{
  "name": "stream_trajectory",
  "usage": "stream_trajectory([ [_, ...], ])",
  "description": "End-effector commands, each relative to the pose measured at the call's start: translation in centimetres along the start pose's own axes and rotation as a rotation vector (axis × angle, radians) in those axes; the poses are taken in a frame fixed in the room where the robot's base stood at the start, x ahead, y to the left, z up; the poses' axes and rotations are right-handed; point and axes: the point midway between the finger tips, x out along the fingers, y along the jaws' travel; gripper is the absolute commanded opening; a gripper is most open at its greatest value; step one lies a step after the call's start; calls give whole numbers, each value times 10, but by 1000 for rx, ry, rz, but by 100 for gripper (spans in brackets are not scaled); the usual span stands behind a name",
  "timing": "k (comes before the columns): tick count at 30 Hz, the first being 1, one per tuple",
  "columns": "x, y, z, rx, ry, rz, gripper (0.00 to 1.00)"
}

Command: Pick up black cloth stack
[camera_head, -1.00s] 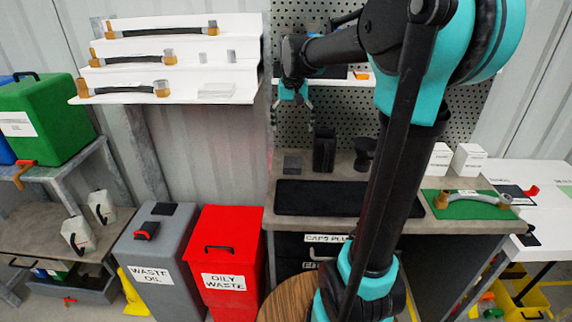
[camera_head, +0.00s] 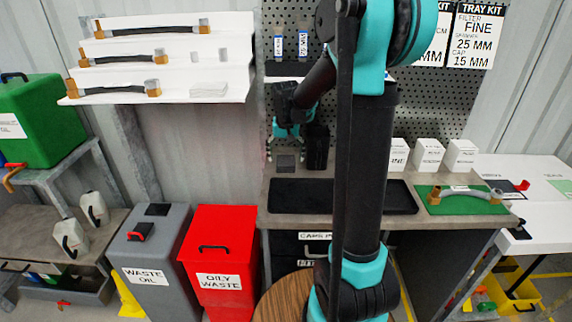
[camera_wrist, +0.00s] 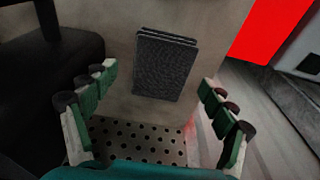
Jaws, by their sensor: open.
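The black cloth stack (camera_wrist: 165,65) is a small dark pile of flat, textured squares on the grey bench top. In the head view the stack (camera_head: 285,164) lies at the bench's left back, left of a tall black holder. My gripper (camera_head: 284,150) is above the stack, pointing down. In the wrist view my gripper (camera_wrist: 157,84) has its fingers spread wide, with nothing between them. The stack appears beyond the fingertips, roughly centred between the two sides, and is not touched.
The tall black holder (camera_head: 317,148) stands close beside the stack. A black tray (camera_head: 400,198) lies in front on the bench (camera_head: 265,193). A perforated panel (camera_head: 290,75) rises behind. A red oily waste bin (camera_head: 218,240) stands to the left, below bench height.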

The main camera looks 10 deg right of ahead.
Motion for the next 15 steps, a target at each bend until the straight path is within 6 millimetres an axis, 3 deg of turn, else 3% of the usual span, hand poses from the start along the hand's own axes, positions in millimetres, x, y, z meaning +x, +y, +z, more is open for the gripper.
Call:
stream_trajectory([
  [10,10,0,0,0,0,0,84],
  [15,10,0,0,0,0,0,66],
])
